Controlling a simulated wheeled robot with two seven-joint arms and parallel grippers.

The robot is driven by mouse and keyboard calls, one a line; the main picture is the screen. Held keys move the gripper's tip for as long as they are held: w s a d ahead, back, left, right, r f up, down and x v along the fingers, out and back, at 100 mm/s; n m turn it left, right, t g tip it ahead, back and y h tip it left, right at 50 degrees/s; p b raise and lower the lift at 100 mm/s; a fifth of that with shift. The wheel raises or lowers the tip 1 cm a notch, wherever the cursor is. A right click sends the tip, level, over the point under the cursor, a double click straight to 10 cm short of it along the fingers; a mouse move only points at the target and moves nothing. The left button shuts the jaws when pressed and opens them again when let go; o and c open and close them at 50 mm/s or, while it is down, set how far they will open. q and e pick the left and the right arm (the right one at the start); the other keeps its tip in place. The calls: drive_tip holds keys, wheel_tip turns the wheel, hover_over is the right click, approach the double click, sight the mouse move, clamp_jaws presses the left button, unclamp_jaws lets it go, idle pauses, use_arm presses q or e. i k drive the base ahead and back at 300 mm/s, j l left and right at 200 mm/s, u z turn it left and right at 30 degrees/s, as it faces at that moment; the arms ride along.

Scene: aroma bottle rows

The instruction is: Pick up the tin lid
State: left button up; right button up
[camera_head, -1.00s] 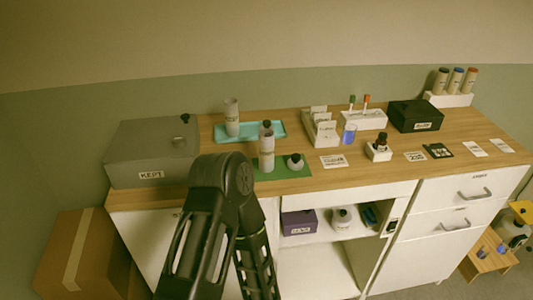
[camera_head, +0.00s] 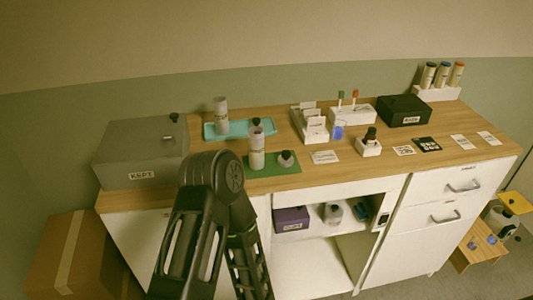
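A large grey tin box (camera_head: 115,176) with a "KEPT" label stands at the left end of the wooden counter. Its flat grey lid (camera_head: 140,137) is on top, with a small black knob (camera_head: 174,117) near the back right corner. One of my black arms rises from the bottom of the head view in front of the counter, just right of the tin. Its bent joint hides part of the counter's front edge. Neither gripper is in view, so I cannot see whether they are open or shut.
A teal tray (camera_head: 240,130) with a grey bottle and a green mat (camera_head: 285,168) with bottles lie right of the tin. Card holders, a black box (camera_head: 403,111) and flat cards are further right. A cardboard box (camera_head: 70,255) stands on the floor at left.

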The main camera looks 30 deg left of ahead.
sight(285, 159)
drive_tip(key=i+l+u, duration=0.15)
drive_tip(key=l+u, duration=0.15)
drive_tip(key=u, duration=0.15)
drive_tip(key=i+l+u, duration=0.15)
drive_tip(key=l+u, duration=0.2)
drive_tip(key=u, duration=0.15)
drive_tip(key=i+l+u, duration=0.1)
drive_tip(key=l, duration=0.5)
drive_tip(key=i+l, duration=0.1)
drive_tip(key=l, duration=0.55)
drive_tip(key=i+l+u, duration=0.15)
drive_tip(key=l, duration=0.45)
